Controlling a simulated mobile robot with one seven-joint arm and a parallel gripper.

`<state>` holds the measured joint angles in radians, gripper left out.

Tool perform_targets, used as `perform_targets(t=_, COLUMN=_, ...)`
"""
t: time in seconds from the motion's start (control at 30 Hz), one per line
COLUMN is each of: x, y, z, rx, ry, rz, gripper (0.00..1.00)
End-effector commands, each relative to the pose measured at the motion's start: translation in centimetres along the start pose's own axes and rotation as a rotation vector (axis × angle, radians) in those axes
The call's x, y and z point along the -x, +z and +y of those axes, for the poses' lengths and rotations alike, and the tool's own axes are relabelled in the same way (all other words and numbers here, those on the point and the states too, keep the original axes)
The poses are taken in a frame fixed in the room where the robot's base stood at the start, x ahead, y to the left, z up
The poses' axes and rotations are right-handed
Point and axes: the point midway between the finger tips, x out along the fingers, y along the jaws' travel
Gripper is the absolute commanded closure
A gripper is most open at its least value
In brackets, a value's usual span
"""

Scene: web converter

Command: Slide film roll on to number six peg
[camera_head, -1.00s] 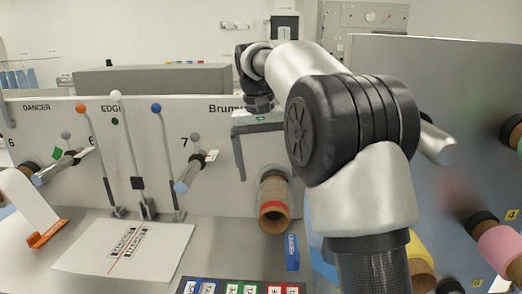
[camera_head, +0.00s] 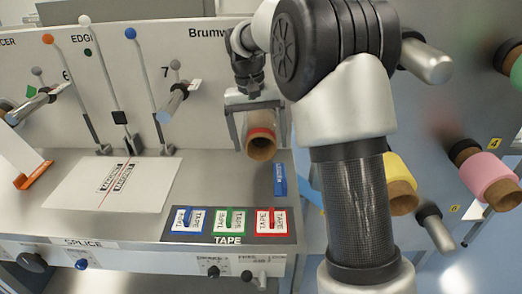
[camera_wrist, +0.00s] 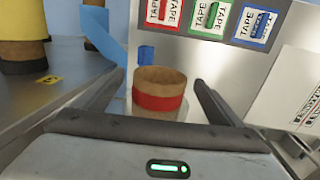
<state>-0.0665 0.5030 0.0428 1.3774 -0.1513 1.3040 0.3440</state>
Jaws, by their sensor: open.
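My gripper (camera_head: 259,122) is open, with a finger on either side of the roll. In the wrist view the red-banded roll (camera_wrist: 159,90) sits between the two spread fingers, with a visible gap on at least the right side. A bare metal peg (camera_head: 34,104) with a 6 printed close by is on the left of the front panel. Another bare peg (camera_head: 437,228) is low on the right panel; its yellow label is too small to read.
A yellow roll (camera_head: 400,172) and a pink roll (camera_head: 487,180) hang on the right panel. A bare peg (camera_head: 426,62) sits above them. Tall levers (camera_head: 147,85) stand before the front panel. Tape labels (camera_head: 230,221) and a printed sheet (camera_head: 112,184) lie on the bench.

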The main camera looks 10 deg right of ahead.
Motion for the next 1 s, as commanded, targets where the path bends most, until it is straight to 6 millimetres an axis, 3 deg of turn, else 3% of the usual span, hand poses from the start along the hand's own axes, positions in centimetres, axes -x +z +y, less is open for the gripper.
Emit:
perform_targets(t=0.2, x=-2.5, y=0.0, z=0.0, rx=0.0, ry=0.0, rz=0.0, gripper=0.1)
perform_targets(t=0.6, x=-3.0, y=0.0, z=0.0, rx=0.0, ry=0.0, rz=0.0, gripper=0.12)
perform_targets(t=0.97, x=-3.0, y=0.0, z=0.0, rx=0.0, ry=-0.001, rz=0.001, gripper=0.72)
perform_targets(t=1.0, x=-3.0, y=0.0, z=0.0, rx=0.0, ry=-0.001, rz=0.001, gripper=0.37)
